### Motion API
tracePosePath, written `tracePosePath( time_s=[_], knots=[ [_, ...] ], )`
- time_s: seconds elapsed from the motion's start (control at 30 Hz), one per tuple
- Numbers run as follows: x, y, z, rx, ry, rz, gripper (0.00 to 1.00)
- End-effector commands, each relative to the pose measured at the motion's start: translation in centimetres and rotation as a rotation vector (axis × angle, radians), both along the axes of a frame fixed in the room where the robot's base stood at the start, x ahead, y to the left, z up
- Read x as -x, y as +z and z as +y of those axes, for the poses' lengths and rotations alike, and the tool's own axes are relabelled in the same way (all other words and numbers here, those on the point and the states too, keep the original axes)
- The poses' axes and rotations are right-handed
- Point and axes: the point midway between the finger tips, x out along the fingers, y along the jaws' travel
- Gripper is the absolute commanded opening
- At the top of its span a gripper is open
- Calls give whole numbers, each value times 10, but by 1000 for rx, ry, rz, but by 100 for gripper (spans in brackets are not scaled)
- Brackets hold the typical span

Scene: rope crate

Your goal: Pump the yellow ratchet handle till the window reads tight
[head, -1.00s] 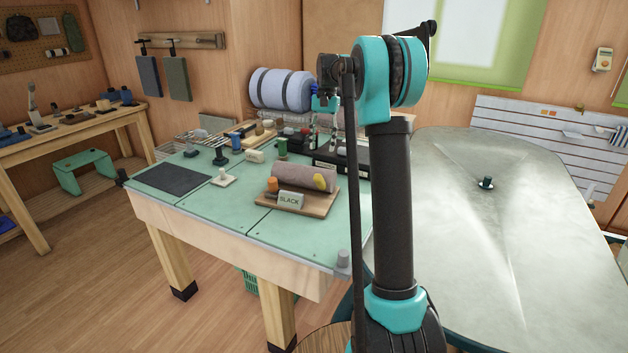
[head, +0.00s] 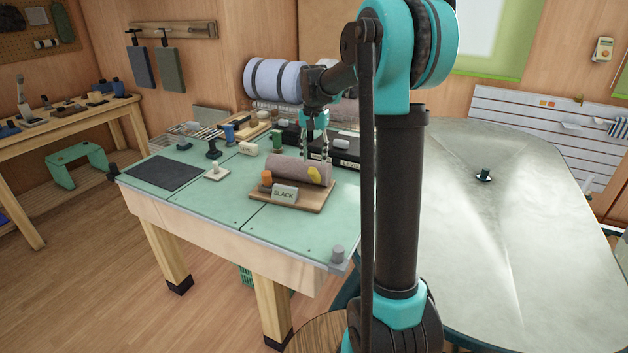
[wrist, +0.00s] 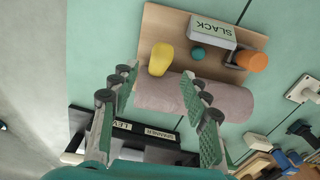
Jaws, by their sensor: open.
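The yellow ratchet handle (head: 314,174) sits at the right end of a mauve roll (head: 290,168) on a wooden board (head: 312,202). An orange knob (head: 266,178) is beside the window. My gripper (head: 316,155) is open and empty above and behind the roll. In the wrist view its fingers (wrist: 160,84) are spread, with the handle beyond and between their tips.
A black case marked LEVEL (head: 348,160) stands behind the board at right. A green spool (head: 277,142), a white-based peg (head: 216,171) and a dark mat (head: 163,172) lie on the green bench (head: 220,205). The front of the bench is mostly clear.

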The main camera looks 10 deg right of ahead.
Motion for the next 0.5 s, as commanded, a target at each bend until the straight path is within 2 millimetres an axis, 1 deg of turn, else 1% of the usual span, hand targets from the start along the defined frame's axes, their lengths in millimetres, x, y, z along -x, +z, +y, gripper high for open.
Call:
tracePosePath(
  time_s=[0.03,0.1,0.3,0.4,0.5],
  knots=[
    [0,-11,0,0,0,0,47],
    [0,-25,0,0,0,0,47],
    [0,-62,0,0,0,0,47],
    [0,-76,0,0,0,1,47],
    [0,-86,0,0,0,1,47]
  ],
)
